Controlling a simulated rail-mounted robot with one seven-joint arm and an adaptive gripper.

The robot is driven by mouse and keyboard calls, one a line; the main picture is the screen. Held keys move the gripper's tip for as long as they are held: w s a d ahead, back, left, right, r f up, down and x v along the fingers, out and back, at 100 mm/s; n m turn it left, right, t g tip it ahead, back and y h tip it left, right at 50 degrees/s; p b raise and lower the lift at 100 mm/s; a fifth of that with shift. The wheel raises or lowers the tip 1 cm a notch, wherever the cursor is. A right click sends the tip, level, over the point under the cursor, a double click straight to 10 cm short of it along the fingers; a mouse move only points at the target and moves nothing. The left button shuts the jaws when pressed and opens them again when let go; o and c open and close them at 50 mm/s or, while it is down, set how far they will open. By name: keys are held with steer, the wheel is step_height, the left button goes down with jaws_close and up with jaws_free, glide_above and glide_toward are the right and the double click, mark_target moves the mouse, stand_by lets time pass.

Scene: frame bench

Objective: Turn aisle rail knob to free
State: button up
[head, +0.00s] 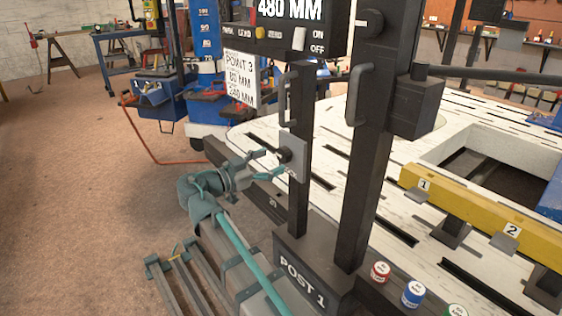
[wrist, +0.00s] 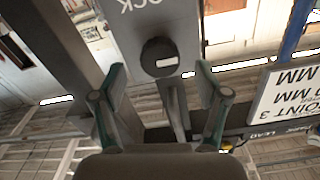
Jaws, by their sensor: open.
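A dark round knob (head: 285,155) sits on a grey plate (head: 296,168) on the thinner upright of Post 1 in the head view. In the wrist view the knob (wrist: 159,57) shows a pale mark across its face, and its plate (wrist: 180,22) carries lettering ending in "OCK". Whether this is the aisle rail knob cannot be read. My gripper (head: 270,168) is open and faces the knob. In the wrist view its teal-padded fingers (wrist: 160,82) stand left and right of the knob, apart from it.
A second knob (head: 372,22) with a white mark sits high on the thick post (head: 372,180). The slotted bench (head: 480,115) and yellow beam (head: 480,215) lie right.

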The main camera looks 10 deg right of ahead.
mark_target(280, 157)
steer(key=shift+b+x, duration=0.45)
steer(key=shift+x, duration=1.75)
steer(key=c, duration=1.2)
steer(key=shift+o, duration=0.2)
